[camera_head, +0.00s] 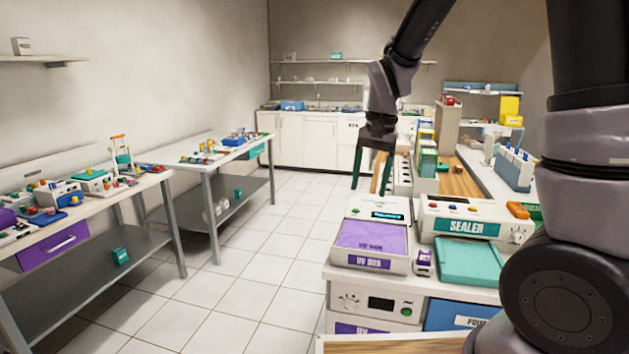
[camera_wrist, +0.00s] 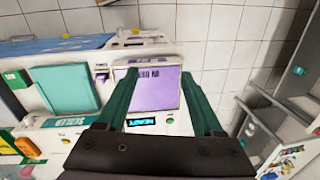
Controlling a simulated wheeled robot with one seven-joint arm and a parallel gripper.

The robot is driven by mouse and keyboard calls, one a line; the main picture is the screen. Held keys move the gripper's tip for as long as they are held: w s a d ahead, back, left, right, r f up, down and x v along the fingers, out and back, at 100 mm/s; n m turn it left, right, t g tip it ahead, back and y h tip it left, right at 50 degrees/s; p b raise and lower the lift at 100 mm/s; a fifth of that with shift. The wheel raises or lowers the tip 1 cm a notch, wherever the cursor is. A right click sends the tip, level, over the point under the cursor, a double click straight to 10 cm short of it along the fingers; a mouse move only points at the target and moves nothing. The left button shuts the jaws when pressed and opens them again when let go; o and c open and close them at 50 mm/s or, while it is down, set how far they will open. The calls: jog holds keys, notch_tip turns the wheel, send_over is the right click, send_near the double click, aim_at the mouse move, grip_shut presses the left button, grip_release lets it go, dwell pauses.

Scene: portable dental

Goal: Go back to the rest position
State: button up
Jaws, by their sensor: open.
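My gripper (camera_head: 370,186) hangs from my arm in the upper middle of the head view, fingers pointing down. Its two green fingers are apart with nothing between them. In the wrist view the open fingers (camera_wrist: 159,76) reach over the UV box. The UV box (camera_head: 372,238), white with a purple lid panel, sits on the counter below and in front of my gripper. Its purple panel also shows between and beyond the fingers in the wrist view (camera_wrist: 154,90). My gripper appears clear of the box and the counter.
The sealer (camera_head: 466,226) and a teal tray (camera_head: 468,262) stand right of the UV box. A small purple-and-white device (camera_head: 424,262) sits between. Worktables with parts line the left wall (camera_head: 213,160). White cabinets (camera_head: 305,140) stand at the back. The tiled floor (camera_head: 250,255) between is clear.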

jog(key=s+d+r+t, duration=0.3)
jog(key=s+d+r, duration=0.3)
jog(key=s+r, duration=0.1)
jog(key=s+d+r+t, duration=0.4)
jog(key=s+d+r, duration=0.2)
jog(key=r, duration=0.4)
jog(key=shift+s+y, duration=0.4)
jog(key=shift+d, duration=0.1)
